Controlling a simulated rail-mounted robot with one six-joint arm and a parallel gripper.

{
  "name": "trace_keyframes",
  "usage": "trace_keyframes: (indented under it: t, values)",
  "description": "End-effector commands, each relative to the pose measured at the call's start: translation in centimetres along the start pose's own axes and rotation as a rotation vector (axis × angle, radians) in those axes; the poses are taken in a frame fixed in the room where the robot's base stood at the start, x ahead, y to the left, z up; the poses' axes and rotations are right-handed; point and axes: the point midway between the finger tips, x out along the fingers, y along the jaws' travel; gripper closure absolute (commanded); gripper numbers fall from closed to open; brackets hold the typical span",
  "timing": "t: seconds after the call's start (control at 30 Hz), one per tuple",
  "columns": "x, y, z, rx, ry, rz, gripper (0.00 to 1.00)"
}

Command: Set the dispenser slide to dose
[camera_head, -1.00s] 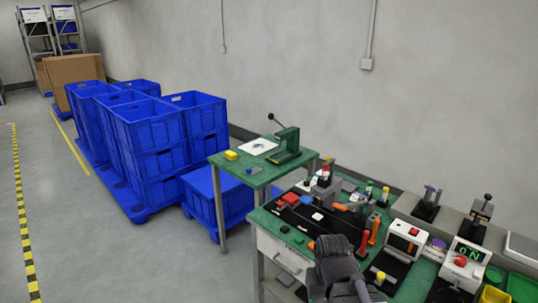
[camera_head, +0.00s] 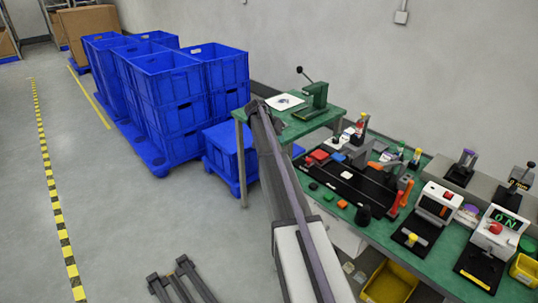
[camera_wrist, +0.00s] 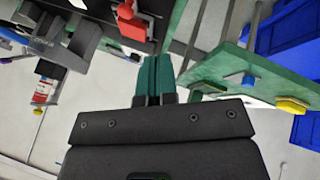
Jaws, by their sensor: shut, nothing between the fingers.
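My gripper (camera_wrist: 152,78) shows in the wrist view with its teal fingers together, shut and empty. It points at the gap between the main bench and the small green table, touching neither as far as I see. In the head view my arm crosses in front of the small table, and the fingers cannot be made out. No part is clearly recognisable as the dispenser slide. A grey fixture (camera_wrist: 52,48) with a red-and-white bottle (camera_wrist: 44,92) is at left in the wrist view and may be the dispenser. The bottle also stands at the bench's back left in the head view (camera_head: 359,123).
The bench (camera_head: 432,262) is crowded with devices. Blue crates (camera_head: 175,110) stand left. The floor (camera_head: 110,220) at front left is open.

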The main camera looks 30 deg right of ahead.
Motion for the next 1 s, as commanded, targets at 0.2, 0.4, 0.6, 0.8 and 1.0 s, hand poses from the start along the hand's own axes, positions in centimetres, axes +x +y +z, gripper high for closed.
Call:
trace_keyframes:
  t: [0.2, 0.4, 0.6, 0.8, 1.0]
  values:
    - [1.4, -0.3, 0.3, -0.001, -0.002, -0.002, 1.00]
    - [5.6, -0.5, 0.6, -0.002, -0.003, -0.002, 1.00]
    - [10.0, -0.5, 0.6, -0.003, -0.003, -0.004, 1.00]
    - [11.6, 2.1, 0.6, -0.003, -0.004, -0.003, 1.00]
    - [12.2, 3.1, 0.5, -0.004, -0.002, -0.004, 1.00]
